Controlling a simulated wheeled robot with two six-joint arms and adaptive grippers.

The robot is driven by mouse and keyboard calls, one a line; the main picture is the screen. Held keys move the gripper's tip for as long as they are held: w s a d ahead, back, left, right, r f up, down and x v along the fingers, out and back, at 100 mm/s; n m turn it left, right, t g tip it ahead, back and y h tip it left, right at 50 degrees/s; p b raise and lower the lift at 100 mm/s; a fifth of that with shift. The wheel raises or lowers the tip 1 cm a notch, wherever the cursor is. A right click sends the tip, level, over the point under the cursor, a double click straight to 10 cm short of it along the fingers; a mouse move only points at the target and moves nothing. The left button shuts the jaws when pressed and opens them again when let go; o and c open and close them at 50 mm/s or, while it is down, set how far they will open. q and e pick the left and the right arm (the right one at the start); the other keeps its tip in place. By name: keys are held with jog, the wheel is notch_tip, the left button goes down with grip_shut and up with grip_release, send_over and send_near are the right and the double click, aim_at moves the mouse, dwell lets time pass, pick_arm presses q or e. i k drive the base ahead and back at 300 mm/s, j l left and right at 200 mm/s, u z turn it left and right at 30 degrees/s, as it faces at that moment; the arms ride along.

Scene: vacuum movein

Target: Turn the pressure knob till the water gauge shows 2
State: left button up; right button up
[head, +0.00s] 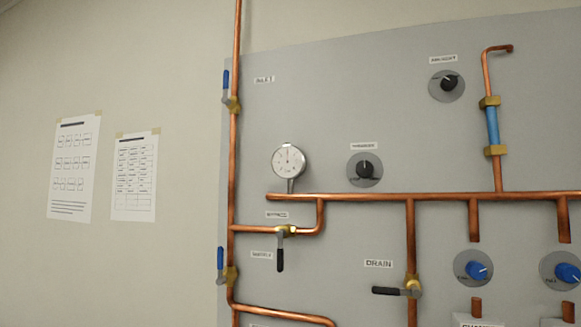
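The water gauge (288,160) is a round white dial on a short stem above the horizontal copper pipe. Its needle points roughly straight up; its figures are too small to read. The pressure knob (365,168) is a black knob on a grey round plate, right of the gauge, under a small label that looks like "PRESSURE". Its pointer looks roughly upright. Neither of my grippers shows in the head view.
A grey panel (340,95) carries copper pipes, a blue-handled inlet valve (226,88), a bypass valve (281,245), a drain valve (400,291), another black knob (448,84) and two blue knobs (477,271). Two paper sheets (73,168) hang on the left wall.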

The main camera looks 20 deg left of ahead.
aim_at(364, 169)
jog(key=l, duration=0.5)
jog(key=k+l+u, duration=0.1)
jog(key=l, duration=0.9)
jog(key=k+l+u, duration=0.1)
jog(key=l, duration=0.35)
